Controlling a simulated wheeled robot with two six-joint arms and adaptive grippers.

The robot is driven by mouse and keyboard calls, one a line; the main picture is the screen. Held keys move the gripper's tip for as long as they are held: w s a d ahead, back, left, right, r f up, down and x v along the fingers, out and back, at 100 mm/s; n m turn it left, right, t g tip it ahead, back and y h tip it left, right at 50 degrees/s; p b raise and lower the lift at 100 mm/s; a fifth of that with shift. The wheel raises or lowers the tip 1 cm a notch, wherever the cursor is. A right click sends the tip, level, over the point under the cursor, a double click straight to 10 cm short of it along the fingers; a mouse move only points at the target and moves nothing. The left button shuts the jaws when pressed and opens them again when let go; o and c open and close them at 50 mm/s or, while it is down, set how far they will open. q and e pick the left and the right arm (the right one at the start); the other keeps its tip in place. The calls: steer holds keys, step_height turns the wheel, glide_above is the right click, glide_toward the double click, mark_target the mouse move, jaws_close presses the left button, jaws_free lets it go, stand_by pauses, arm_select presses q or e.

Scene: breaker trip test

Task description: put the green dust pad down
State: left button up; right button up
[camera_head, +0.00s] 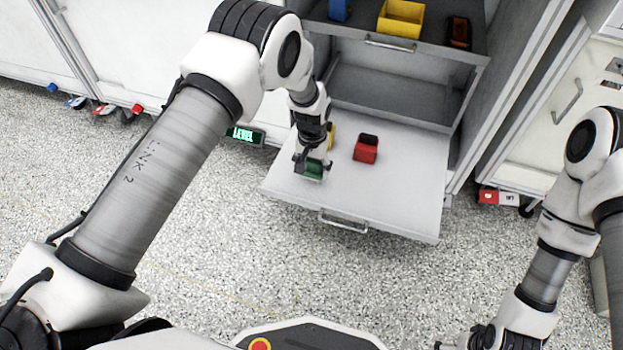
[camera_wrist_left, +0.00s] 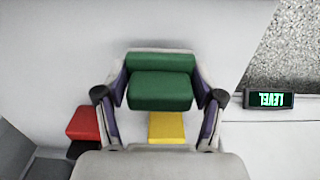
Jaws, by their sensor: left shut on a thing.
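The green dust pad (camera_head: 314,169) is between the fingers of my left gripper (camera_head: 313,166), at the left part of the open drawer front panel. In the left wrist view the green dust pad (camera_wrist_left: 162,82) fills the space between the two fingers of the left gripper (camera_wrist_left: 162,95), which is shut on it. I cannot tell whether the pad touches the panel below. My right gripper (camera_head: 478,340) is at the bottom right edge of the head view, partly cut off, and its jaws do not show clearly.
The pale lowered panel (camera_head: 400,205) has a red block (camera_head: 366,149) and a yellow block (camera_head: 332,137) on it, both near the pad. A shelf above holds a yellow bin (camera_head: 401,18). A LEVEL display (camera_head: 245,134) stands to the left. The panel's front right is clear.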

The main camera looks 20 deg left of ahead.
mark_target(311, 174)
arm_select(q)
steer(key=f, duration=0.1)
steer(key=f+b, duration=0.2)
steer(key=f, duration=0.1)
steer(key=shift+w+a, duration=0.2)
steer(key=shift+w, duration=0.05)
steer(key=shift+r, duration=0.3)
steer(key=shift+c, duration=0.6)
steer(key=shift+f, duration=0.25)
steer(key=o, duration=1.3)
steer(key=shift+r, duration=0.15)
